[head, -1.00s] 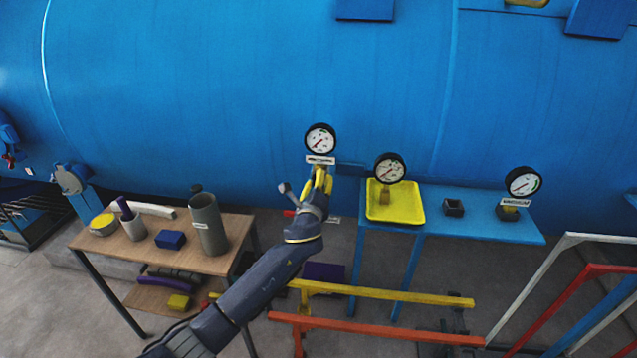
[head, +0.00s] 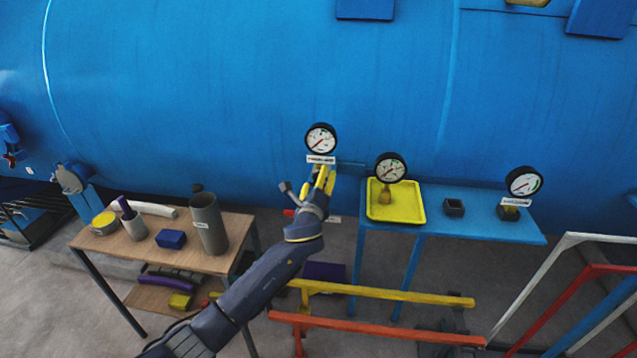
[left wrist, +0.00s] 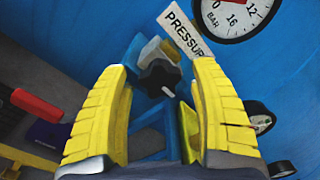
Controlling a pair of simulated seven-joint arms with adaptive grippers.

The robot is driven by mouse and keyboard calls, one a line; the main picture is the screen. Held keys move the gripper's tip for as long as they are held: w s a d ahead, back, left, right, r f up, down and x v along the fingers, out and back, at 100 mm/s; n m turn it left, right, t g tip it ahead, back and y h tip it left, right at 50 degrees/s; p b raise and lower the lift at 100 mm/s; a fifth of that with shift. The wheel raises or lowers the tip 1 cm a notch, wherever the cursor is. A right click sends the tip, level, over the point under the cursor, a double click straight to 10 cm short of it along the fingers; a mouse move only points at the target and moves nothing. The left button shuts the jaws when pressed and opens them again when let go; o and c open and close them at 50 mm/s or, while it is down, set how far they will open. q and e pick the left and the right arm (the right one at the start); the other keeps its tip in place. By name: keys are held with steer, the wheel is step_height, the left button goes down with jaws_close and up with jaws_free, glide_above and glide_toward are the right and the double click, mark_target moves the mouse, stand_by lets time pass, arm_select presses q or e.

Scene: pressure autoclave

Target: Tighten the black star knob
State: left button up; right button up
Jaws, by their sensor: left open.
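The black star knob (left wrist: 159,78) shows in the left wrist view, below the pressure gauge (left wrist: 236,12) and its white label (left wrist: 183,36). My left gripper (left wrist: 160,100) is open, with its yellow fingers on either side of the knob's line. I cannot tell whether the fingertips reach level with the knob. In the head view my left gripper (head: 325,178) is just under the pressure gauge (head: 320,139) and hides the knob. My right gripper is not in view.
A blue table (head: 480,222) at right holds a yellow tray (head: 410,214) with a second gauge, a small black box (head: 454,208) and a vacuum gauge (head: 524,182). A wooden table (head: 140,252) with containers stands left. Red, yellow and white rails lie in front.

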arm_select(q)
steer(key=shift+s, duration=0.1)
steer(key=s+a, duration=0.1)
steer(key=s, duration=1)
steer(key=shift+s+a, duration=0.35)
steer(key=shift+a, duration=0.05)
